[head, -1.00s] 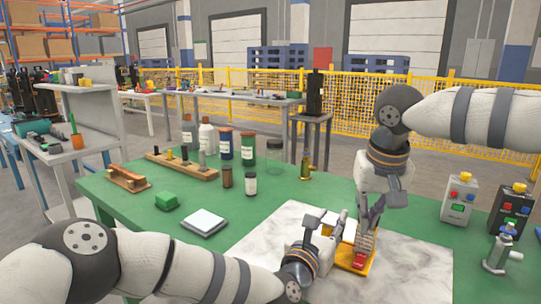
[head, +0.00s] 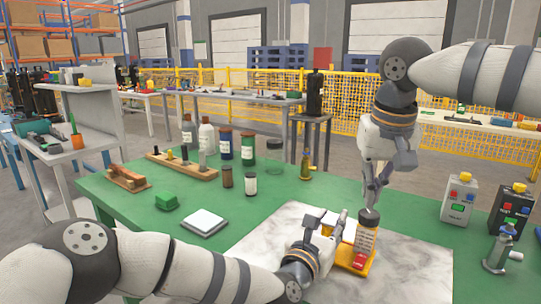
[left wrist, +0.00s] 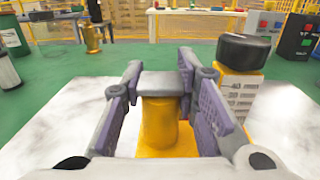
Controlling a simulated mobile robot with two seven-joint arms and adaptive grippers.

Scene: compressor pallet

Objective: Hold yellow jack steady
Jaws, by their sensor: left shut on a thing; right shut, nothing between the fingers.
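The yellow jack (head: 345,258) sits on the pale marbled mat. In the left wrist view its upright yellow cylinder (left wrist: 160,125) has a flat grey top. My left gripper (head: 330,230) is shut on this cylinder, its purple-grey fingers (left wrist: 158,100) on either side. The container also appears at right in the left wrist view (left wrist: 240,88). My right gripper (head: 373,200) is shut and empty, just above the cap.
The marbled mat (head: 415,267) lies on the green table (head: 290,190). Several bottles, a wooden block rack (head: 182,167), a green block (head: 166,201) and a white pad (head: 204,223) stand left. Control boxes (head: 458,200) and a grey-blue fitting (head: 500,248) are at right.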

